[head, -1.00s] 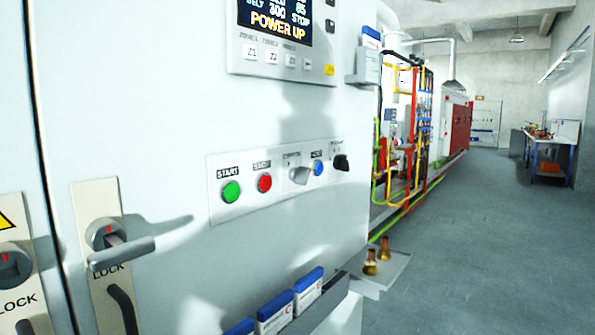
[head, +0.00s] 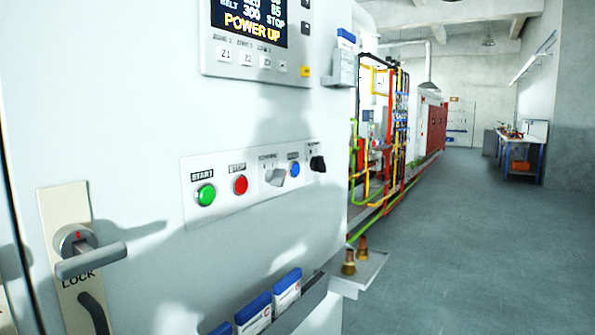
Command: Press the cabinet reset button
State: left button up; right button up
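The cabinet (head: 150,120) fills the left half of the head view. A button panel (head: 222,212) is on its front. From left to right it carries a green START button (head: 205,195), a red STOP button (head: 240,185), a grey selector switch (head: 276,178), a blue button (head: 293,169) and a black knob (head: 317,163). The label over the blue button is too small to read. The display (head: 250,22) above reads POWER UP. Neither of my grippers is in view.
A lock handle (head: 92,262) sticks out at lower left. A rack with blue-topped boxes (head: 287,284) juts out below the panel. A small shelf with brass pieces (head: 362,272) stands at the cabinet's right. The grey floor (head: 470,260) on the right is clear.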

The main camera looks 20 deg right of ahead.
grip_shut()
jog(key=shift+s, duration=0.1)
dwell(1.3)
